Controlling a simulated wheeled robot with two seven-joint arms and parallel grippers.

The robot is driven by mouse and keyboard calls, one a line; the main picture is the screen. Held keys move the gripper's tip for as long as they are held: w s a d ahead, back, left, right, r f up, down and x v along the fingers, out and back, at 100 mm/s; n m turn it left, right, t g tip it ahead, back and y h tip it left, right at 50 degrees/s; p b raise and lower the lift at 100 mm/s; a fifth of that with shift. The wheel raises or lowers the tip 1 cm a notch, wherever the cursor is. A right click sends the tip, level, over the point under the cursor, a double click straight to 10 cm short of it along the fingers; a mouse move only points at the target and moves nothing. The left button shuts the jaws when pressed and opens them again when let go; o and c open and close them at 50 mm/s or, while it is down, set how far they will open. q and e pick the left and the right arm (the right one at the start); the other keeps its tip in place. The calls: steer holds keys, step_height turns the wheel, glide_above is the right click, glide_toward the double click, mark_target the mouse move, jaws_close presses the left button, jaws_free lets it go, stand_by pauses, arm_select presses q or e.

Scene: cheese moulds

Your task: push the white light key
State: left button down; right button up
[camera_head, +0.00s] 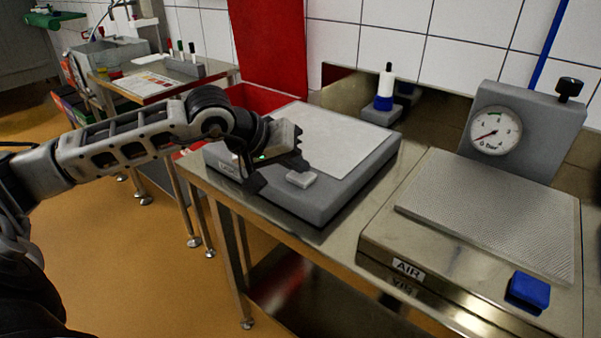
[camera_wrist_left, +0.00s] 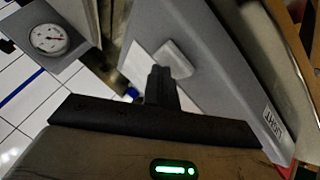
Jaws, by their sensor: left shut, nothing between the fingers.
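The white light key (camera_head: 300,179) is a small pale block on the front part of the grey light box (camera_head: 335,205), whose top has a large pale panel (camera_head: 325,138). My left gripper (camera_head: 280,170) is shut and empty, just left of the key in the head view. In the left wrist view the shut fingers (camera_wrist_left: 160,85) point toward the key (camera_wrist_left: 172,58), which shows just beyond their tips. I cannot tell whether they touch it. A LIGHT label (camera_wrist_left: 275,122) is on the box's front. My right gripper is not in view.
To the right stands a steel air unit (camera_head: 405,235) with a mesh plate (camera_head: 490,212), a blue key (camera_head: 528,290) and a pressure gauge (camera_head: 495,132). A white and blue bottle (camera_head: 385,85) stands behind the light box. A red bin (camera_head: 262,98) is behind my arm.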

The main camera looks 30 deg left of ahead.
mark_target(296, 177)
arm_select(q)
steer(key=shift+r, duration=0.65)
step_height(296, 177, up, 6)
steer(key=p, duration=0.3)
steer(key=shift+p, duration=0.35)
